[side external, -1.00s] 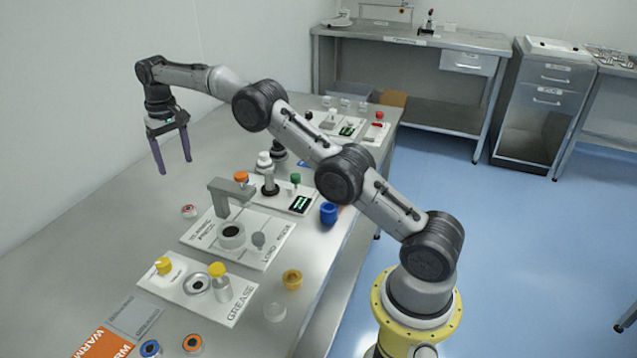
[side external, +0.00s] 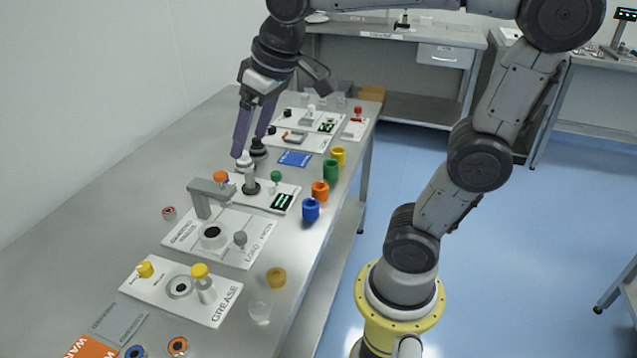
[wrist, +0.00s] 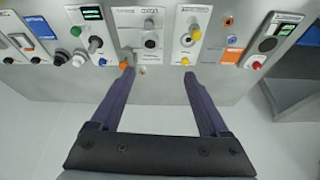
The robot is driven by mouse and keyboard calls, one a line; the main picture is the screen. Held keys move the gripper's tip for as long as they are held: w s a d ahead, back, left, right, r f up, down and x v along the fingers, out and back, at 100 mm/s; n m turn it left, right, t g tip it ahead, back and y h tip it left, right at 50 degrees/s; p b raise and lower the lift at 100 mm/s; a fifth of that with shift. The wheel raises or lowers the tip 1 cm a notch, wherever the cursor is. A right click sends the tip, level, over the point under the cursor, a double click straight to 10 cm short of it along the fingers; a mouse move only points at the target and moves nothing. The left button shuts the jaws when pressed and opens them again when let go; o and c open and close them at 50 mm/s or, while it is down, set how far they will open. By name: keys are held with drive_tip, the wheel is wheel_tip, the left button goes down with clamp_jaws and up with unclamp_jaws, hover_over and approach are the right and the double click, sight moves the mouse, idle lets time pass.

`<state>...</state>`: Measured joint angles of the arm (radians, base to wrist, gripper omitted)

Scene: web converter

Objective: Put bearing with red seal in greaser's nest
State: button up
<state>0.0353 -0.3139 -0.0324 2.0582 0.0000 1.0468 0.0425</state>
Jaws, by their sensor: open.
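The bearing with red seal (side external: 169,213) is a small ring lying on the bare table, left of the press plate. In the wrist view a small round thing (wrist: 142,70) near the fingertips may be it. The greaser (side external: 215,312) is a white plate marked GREASE with yellow-capped parts. Its nest (side external: 180,286) is a grey ring in the middle and looks empty. My gripper (side external: 250,146) is open and empty, with its fingers pointing down and well apart. In the side view it appears beyond the press, away from the bearing. It also shows in the wrist view (wrist: 158,74).
Bearings with blue (side external: 134,352) and orange (side external: 178,346) seals lie in front. Coloured cups, including a blue one (side external: 310,210), line the right edge. The table's left side is clear.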

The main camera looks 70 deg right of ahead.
drive_tip(key=shift+o, duration=0.4)
drive_tip(key=s+a+f+t, duration=0.1)
drive_tip(key=s+f, duration=0.6)
drive_tip(key=s, duration=0.4)
drive_tip(key=shift+s+n, duration=0.35)
drive_tip(key=shift+n, duration=0.05)
